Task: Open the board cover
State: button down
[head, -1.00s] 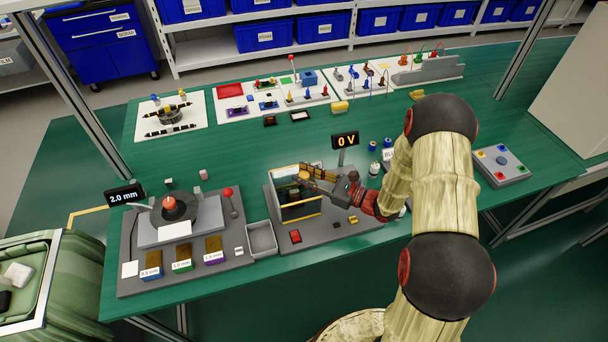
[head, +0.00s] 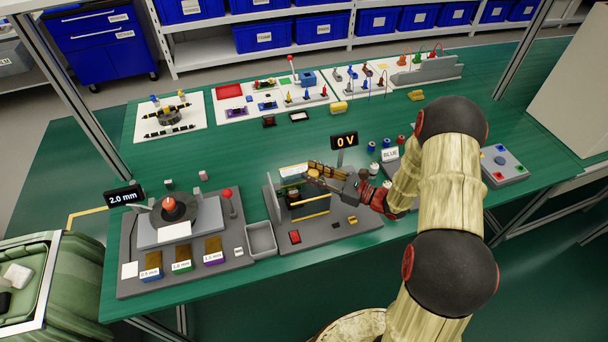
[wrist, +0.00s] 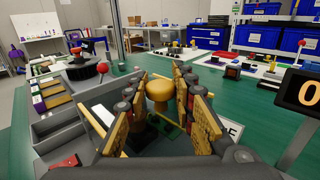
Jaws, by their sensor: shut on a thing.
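The board cover (head: 294,171) is a pale, see-through panel with yellow edging at the board station, left of the volt display. A yellow bar (head: 312,215) crosses the front of the station. My gripper (head: 314,174) reaches in from the right at the cover's upper part. In the wrist view my gripper (wrist: 160,100) has its two padded fingers on either side of a round orange-yellow knob (wrist: 160,89), and is shut on it. The fingers and pads hide much of the board under the cover.
The grey base plate (head: 345,229) carries a red switch (head: 294,237). A grey empty tray (head: 261,239) stands to its left. The 0 V display (head: 344,141) stands close behind my gripper. Spools and a BLUE label (head: 390,155) are to the right.

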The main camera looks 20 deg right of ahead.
jog(key=d, duration=1)
jog(key=c, duration=1.5)
grip_release()
jog(key=shift+a, duration=0.1)
jog(key=shift+c, duration=0.2)
jog(key=v, duration=1.2)
